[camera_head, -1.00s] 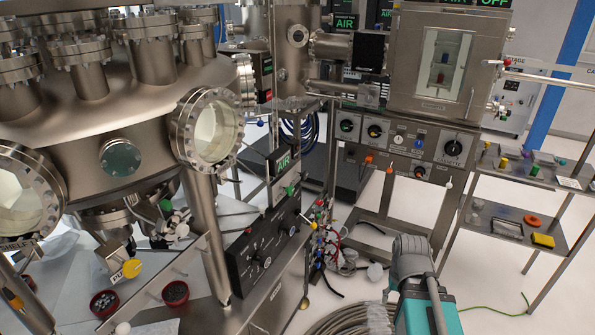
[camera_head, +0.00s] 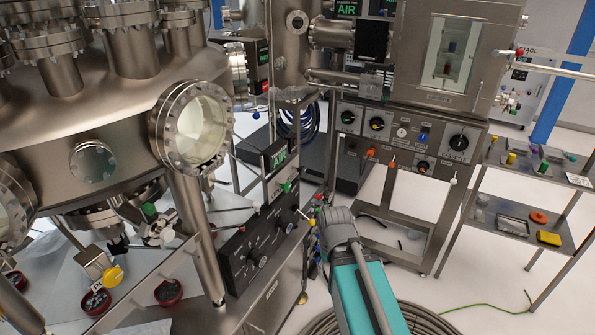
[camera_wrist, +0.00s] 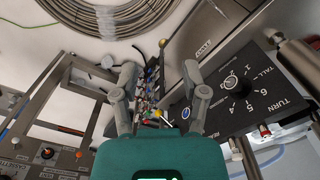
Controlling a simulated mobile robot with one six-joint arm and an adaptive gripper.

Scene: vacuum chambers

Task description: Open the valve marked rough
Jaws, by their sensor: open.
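No label reading "rough" is legible, so I cannot tell which valve is marked so. Small coloured handles, among them a yellow one (camera_head: 312,222), stand at the right end of the black control panel (camera_head: 258,240). In the wrist view, a cluster of small coloured fittings (camera_wrist: 151,92) lies in line between the fingers, with a yellow one (camera_wrist: 158,114) nearest. My gripper (camera_wrist: 160,72) is open, with nothing held; the fingers look apart from the fittings, though depth is unclear. In the head view my arm's end is close by, hiding part of that area.
The large steel chamber (camera_head: 70,130) with flanged ports fills the left. A rack with knobs (camera_head: 410,145) stands behind, a side shelf (camera_head: 516,220) at right. A coiled hose (camera_wrist: 105,22) lies on the floor. Open floor shows between rack and shelf.

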